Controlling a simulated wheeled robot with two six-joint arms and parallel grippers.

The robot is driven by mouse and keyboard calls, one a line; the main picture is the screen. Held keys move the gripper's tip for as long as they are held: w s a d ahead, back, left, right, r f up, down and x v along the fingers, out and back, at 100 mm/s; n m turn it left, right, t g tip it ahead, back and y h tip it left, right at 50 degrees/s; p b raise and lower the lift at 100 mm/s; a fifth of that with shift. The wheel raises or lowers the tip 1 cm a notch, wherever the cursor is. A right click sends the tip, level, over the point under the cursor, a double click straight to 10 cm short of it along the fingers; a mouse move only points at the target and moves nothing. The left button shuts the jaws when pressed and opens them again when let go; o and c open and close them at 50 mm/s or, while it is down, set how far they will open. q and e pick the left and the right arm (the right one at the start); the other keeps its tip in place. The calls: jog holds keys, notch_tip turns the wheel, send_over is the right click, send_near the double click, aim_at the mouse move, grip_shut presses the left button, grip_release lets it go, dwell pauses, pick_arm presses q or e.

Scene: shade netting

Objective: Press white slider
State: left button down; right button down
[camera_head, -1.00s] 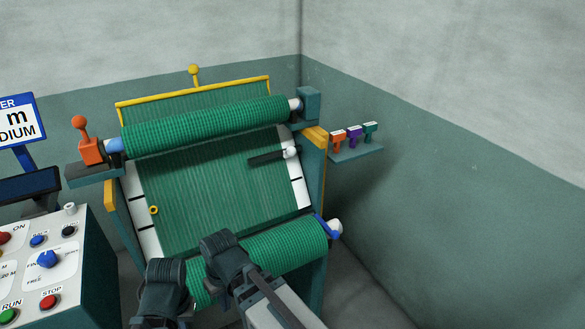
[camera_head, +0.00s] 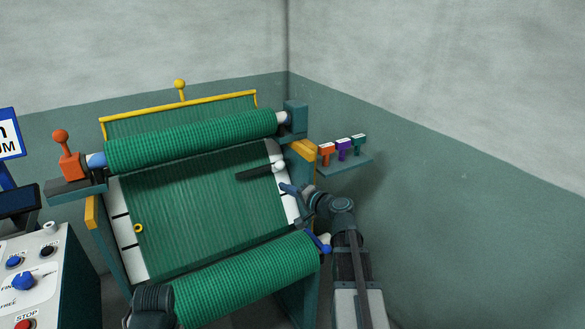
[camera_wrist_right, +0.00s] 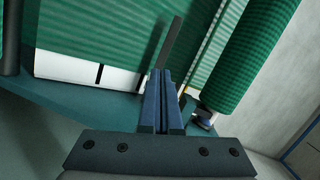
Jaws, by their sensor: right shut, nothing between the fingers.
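The white slider (camera_head: 279,167) is a round white knob at the right end of a thin black bar (camera_head: 255,173) that lies across the green netting, near its right edge. My right gripper (camera_head: 285,188) has its blue fingers shut and empty, with the tips just below the knob in the head view. Whether they touch it I cannot tell. In the right wrist view the shut fingers (camera_wrist_right: 162,76) point at the black bar (camera_wrist_right: 169,42); the white knob is not clearly seen there, perhaps hidden by the fingers.
Green netting rolls lie above (camera_head: 195,140) and below (camera_head: 235,280) the sloping net panel. An orange lever (camera_head: 66,155) stands at left. A control panel (camera_head: 40,285) is at the lower left. A small shelf (camera_head: 345,167) with coloured handles is on the right wall.

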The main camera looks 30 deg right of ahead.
jog(key=d+m+h, duration=0.1)
jog(key=d, duration=0.1)
jog(key=d+r+m+t+h, duration=0.1)
jog(key=d, duration=0.2)
jog(key=s+d+r+m, duration=0.1)
jog(key=d, duration=0.2)
jog(key=shift+r+t+h, duration=0.15)
jog(key=shift+t+h, duration=0.15)
jog(key=shift+h, duration=0.1)
jog(key=shift+w, duration=0.1)
jog(key=w, duration=1)
jog(key=shift+a+f+b, duration=0.3)
jog(key=shift+a+b, duration=0.05)
jog(key=shift+a, duration=0.05)
jog(key=a, duration=1.2)
jog(key=shift+s+a, duration=0.3)
jog(key=shift+s, duration=0.1)
